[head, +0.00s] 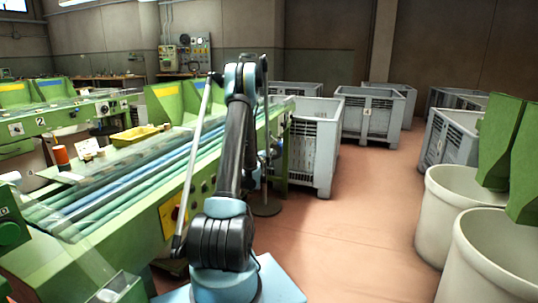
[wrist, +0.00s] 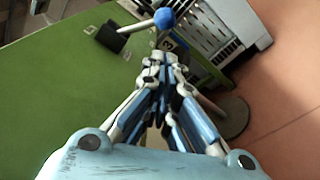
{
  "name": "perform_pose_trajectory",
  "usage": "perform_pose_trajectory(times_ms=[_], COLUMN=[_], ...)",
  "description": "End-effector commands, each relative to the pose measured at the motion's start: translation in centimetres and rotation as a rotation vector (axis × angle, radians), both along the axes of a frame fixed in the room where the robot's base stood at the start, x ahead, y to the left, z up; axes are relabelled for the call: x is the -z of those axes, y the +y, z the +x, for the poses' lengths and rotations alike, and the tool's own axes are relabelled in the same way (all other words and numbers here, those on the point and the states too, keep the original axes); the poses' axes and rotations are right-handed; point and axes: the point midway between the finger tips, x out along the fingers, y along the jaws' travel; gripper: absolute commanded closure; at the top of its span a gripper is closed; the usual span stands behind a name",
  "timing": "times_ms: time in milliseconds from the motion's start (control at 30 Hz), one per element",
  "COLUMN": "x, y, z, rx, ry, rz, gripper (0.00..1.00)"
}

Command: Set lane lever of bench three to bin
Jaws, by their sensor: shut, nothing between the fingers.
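In the wrist view, a lane lever has a black hub (wrist: 111,36) on the green bench side (wrist: 60,75). Its short pale rod points right and ends in a blue ball knob (wrist: 165,17). In the head view, my arm covers part of the green bench (head: 140,250), and the lever cannot be made out there.
A grey slatted crate (head: 313,150) stands just beyond the bench; it also shows in the wrist view (wrist: 205,25). A round stand base (head: 267,209) is on the floor by the bench. White tubs (head: 460,215) stand at right. The reddish aisle floor (head: 365,210) is clear.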

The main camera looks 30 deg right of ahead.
Motion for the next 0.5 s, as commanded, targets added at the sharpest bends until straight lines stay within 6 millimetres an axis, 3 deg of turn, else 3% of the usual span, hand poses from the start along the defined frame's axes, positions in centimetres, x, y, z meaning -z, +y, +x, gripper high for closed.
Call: perform_pose_trajectory(times_ms=[500], x=[0.2], y=[-5.4], z=[5.4], rx=[-0.001], ry=[0.001], rz=[0.0], gripper=[1.0])
